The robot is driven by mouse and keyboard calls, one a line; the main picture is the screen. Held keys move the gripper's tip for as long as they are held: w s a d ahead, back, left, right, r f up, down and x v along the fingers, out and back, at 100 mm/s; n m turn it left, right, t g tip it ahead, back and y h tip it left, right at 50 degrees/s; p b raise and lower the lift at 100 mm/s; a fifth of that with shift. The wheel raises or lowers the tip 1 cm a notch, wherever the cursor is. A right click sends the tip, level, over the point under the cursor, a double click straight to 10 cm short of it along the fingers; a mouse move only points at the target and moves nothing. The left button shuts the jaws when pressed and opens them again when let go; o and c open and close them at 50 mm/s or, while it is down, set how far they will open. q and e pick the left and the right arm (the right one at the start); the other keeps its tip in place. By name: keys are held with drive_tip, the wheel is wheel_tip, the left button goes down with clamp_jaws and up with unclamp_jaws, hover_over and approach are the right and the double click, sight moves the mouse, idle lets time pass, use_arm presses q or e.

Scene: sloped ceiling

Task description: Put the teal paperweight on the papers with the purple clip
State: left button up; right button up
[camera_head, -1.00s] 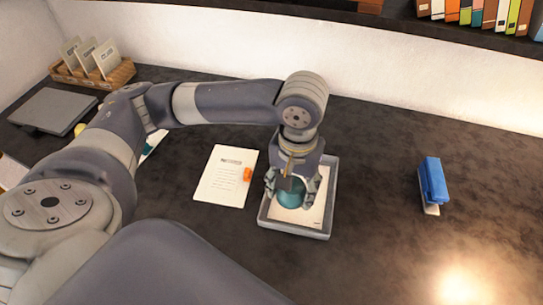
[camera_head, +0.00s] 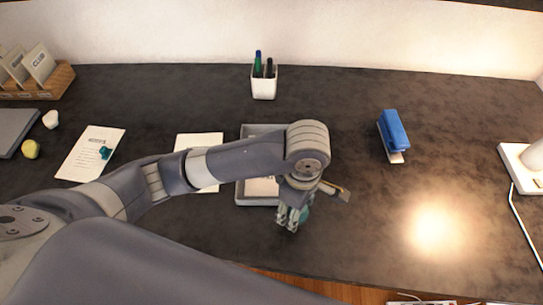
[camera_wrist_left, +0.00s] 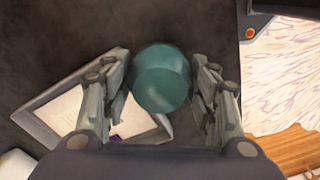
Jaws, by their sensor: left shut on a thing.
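My left gripper (camera_head: 291,217) is shut on the teal paperweight (camera_head: 306,213), off the near right corner of the grey tray (camera_head: 244,190) in the head view. In the left wrist view the round, smooth paperweight (camera_wrist_left: 161,78) sits between the two fingers of the left gripper (camera_wrist_left: 160,95). The tray (camera_wrist_left: 35,130) lies beyond the left finger there, with papers (camera_wrist_left: 68,110) in it. A small purple clip (camera_wrist_left: 117,138) shows near the tray's edge, partly hidden by the finger. My arm covers much of the tray in the head view. My right gripper is out of view.
A pen cup (camera_head: 264,82) stands at the back, a blue stapler (camera_head: 393,134) at right. The desk between stapler and lamp base (camera_head: 522,165) is clear.

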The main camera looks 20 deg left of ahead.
use_arm(q)
drive_tip(key=shift+w, duration=0.1)
drive_tip(key=w+a, duration=0.3)
drive_tip(key=w, duration=0.1)
drive_tip(key=w+a+f+p, duration=0.1)
drive_tip(key=w+a, duration=0.2)
drive_tip(key=w, duration=0.1)
drive_tip(key=w+a, duration=0.4)
drive_tip(key=shift+f+p, duration=0.3)
drive_tip(key=shift+f, duration=0.2)
drive_tip(key=shift+f+p, duration=0.3)
drive_tip(key=shift+f, duration=1.3)
drive_tip(key=o, duration=1.3)
drive_tip(key=shift+s+f, duration=0.1)
drive_tip(key=shift+f, duration=0.05)
drive_tip(key=shift+o, duration=0.2)
